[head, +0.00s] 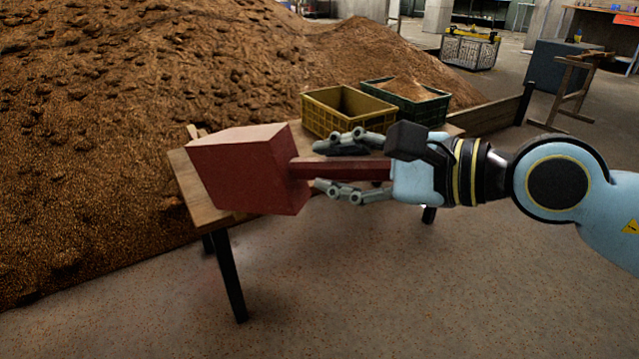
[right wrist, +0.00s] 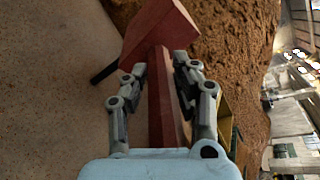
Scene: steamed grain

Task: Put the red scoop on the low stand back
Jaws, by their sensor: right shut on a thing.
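The red scoop (head: 245,165) has a boxy head and a straight handle. My right gripper (head: 335,170) comes in from the right and is shut on the handle, with the head pointing left. In the head view the scoop is in front of the wooden stand (head: 187,188) and hides part of its top; I cannot tell whether it touches the top. In the right wrist view the scoop (right wrist: 160,30) runs away from the palm, between the two fingers (right wrist: 158,85). My left gripper is not in view.
On the stand's far side are a yellow crate (head: 325,117), which looks empty, and a green crate (head: 425,110) holding grain. A large brown grain heap (head: 130,90) rises behind the stand. The floor (head: 420,290) in front is clear.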

